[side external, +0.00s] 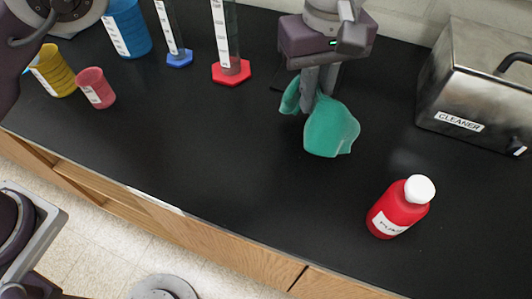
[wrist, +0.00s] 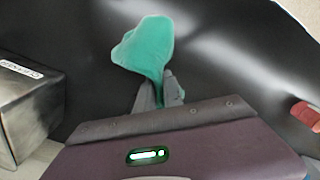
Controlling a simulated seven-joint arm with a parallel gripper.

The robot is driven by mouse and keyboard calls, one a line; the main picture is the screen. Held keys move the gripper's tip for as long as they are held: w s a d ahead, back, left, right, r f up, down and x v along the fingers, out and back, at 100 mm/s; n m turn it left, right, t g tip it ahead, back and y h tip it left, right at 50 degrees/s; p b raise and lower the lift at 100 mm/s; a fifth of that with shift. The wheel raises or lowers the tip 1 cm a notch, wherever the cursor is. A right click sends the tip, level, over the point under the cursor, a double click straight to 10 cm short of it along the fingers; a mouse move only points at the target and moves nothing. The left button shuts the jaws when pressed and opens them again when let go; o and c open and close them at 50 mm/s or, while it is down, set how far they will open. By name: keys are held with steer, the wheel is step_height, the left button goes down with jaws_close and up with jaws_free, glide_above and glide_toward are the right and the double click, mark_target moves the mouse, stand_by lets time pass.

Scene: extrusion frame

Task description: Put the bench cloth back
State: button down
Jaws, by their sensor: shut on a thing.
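The bench cloth (side external: 331,130) is green and hangs bunched from my gripper (side external: 317,100), above the black bench in the side view. My gripper is shut on it, with folds of cloth showing on both sides of the fingers. In the wrist view the cloth (wrist: 143,46) spreads out beyond the fingertips (wrist: 160,88). I cannot tell whether its lower edge touches the bench.
A metal box labelled CLEANER (side external: 470,90) stands at the right. A red bottle with a white cap (side external: 398,210) stands near the front edge. Cylinders with a red base (side external: 231,70) and a blue base (side external: 179,58), and blue (side external: 127,28), yellow (side external: 53,70) and pink (side external: 95,88) containers stand left. The middle front is clear.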

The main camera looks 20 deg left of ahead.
steer(key=s+f, duration=0.1)
steer(key=s+a+f, duration=0.1)
steer(key=f, duration=0.1)
steer(key=a+f, duration=0.1)
steer(key=shift+s+f, duration=0.3)
steer(key=shift+s, duration=0.1)
steer(key=s+a+f, duration=0.1)
steer(key=s+a, duration=0.1)
steer(key=s+a+f, duration=0.1)
steer(key=s+a, duration=0.1)
steer(key=s, duration=0.1)
steer(key=s+a+f, duration=0.1)
steer(key=s+a, duration=0.1)
steer(key=shift+s+a+f, duration=0.15)
steer(key=c, duration=1.2)
jaws_free()
